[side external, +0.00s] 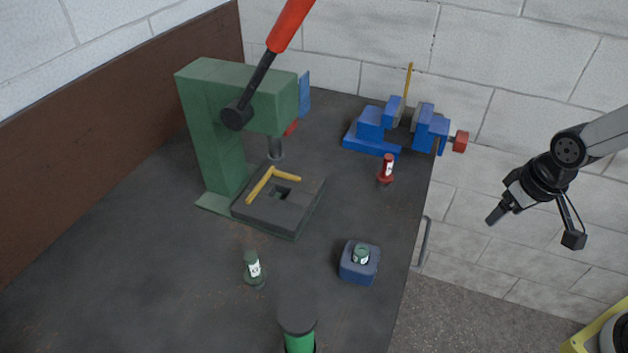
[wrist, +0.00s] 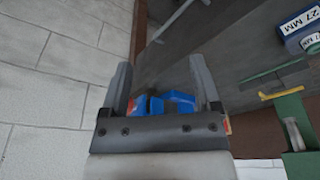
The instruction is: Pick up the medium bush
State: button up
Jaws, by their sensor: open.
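Several small bush-like parts with white labels show in the side view: a red one (side external: 387,168) near the vise, a dark green one (side external: 253,269) standing on the bench, and a green one (side external: 361,253) in a blue block (side external: 359,270). Their labels are too small to read there, and I cannot tell which is the medium bush. My gripper (side external: 497,213) hangs off the bench's right edge, apart from all of them. In the wrist view my gripper (wrist: 160,65) is open with nothing between its fingers. A blue labelled part (wrist: 300,20) there reads 27 MM.
A green press (side external: 210,130) with a red-handled lever (side external: 288,25) and a dark base with a yellow guide (side external: 270,178) stands at the left. A blue vise (side external: 370,125) is at the back right. A green cylinder (side external: 299,343) is at the front. The bench's left front is clear.

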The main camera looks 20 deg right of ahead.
jog(key=s+a+f+m+g+y, duration=0.3)
jog(key=s+a+f+m+y, duration=0.1)
jog(key=a+m, duration=0.2)
jog(key=m+t+y, duration=0.6)
jog(key=m+y, duration=0.2)
jog(key=m, duration=0.9)
send_near(363, 250)
jog(key=shift+s+a+f, duration=0.15)
jog(key=shift+a+f, duration=0.15)
jog(key=shift+a, duration=0.3)
jog(key=shift+s+a+f, duration=0.1)
jog(key=shift+a+f, duration=0.15)
jog(key=shift+a, duration=0.4)
jog(key=shift+w+d+f+m+t, duration=0.15)
jog(key=shift+w+m+t, duration=0.2)
jog(key=shift+w, duration=0.2)
jog(key=shift+x, duration=3.85)
